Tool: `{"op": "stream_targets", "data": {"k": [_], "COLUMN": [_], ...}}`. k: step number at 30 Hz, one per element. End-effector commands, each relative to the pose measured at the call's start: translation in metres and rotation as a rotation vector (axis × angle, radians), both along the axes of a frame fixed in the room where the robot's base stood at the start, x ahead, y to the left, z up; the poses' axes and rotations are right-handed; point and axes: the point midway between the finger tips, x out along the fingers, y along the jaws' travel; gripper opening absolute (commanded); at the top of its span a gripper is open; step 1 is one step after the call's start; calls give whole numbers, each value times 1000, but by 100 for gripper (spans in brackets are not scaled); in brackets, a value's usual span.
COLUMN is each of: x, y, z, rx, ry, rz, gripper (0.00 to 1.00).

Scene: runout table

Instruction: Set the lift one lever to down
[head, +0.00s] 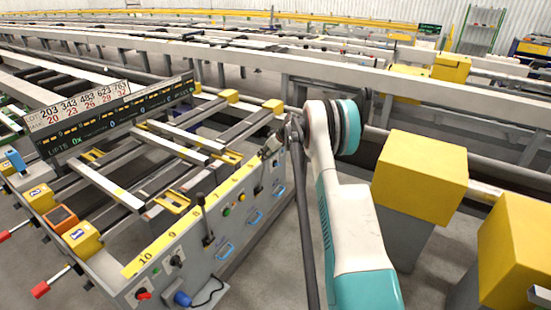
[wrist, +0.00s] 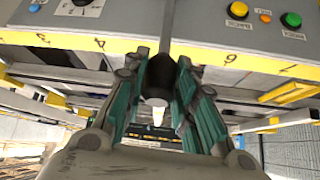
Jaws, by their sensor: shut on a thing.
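My gripper (head: 272,143) is at the far part of the grey control console (head: 232,222), at the end of my white and teal arm. In the wrist view the fingers (wrist: 162,72) close around a dark lever handle (wrist: 160,80) that rises from the panel between the numbers 4 and 6. My gripper hides most of this lever in the head view, and I cannot read its label or its position. A second black lever (head: 207,222) stands nearly upright nearer on the console, apart from my gripper.
A green button (wrist: 291,19) and a yellow button (wrist: 239,9) are on the panel beside the held lever. Yellow-topped posts (head: 420,165) stand right of my arm. A long display board (head: 115,118) stands behind the console. Red-tipped handles (head: 40,289) stick out at the lower left.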

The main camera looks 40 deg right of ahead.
Motion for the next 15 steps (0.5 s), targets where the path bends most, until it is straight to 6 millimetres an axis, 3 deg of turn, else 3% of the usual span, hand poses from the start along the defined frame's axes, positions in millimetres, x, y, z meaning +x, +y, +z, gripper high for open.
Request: {"op": "stream_targets", "data": {"k": [6,15], "x": [23,34], "y": [10,14], "z": [4,4], "rx": [-39,-58], "ry": [88,137], "rz": [1,1], "gripper": [0,0]}}
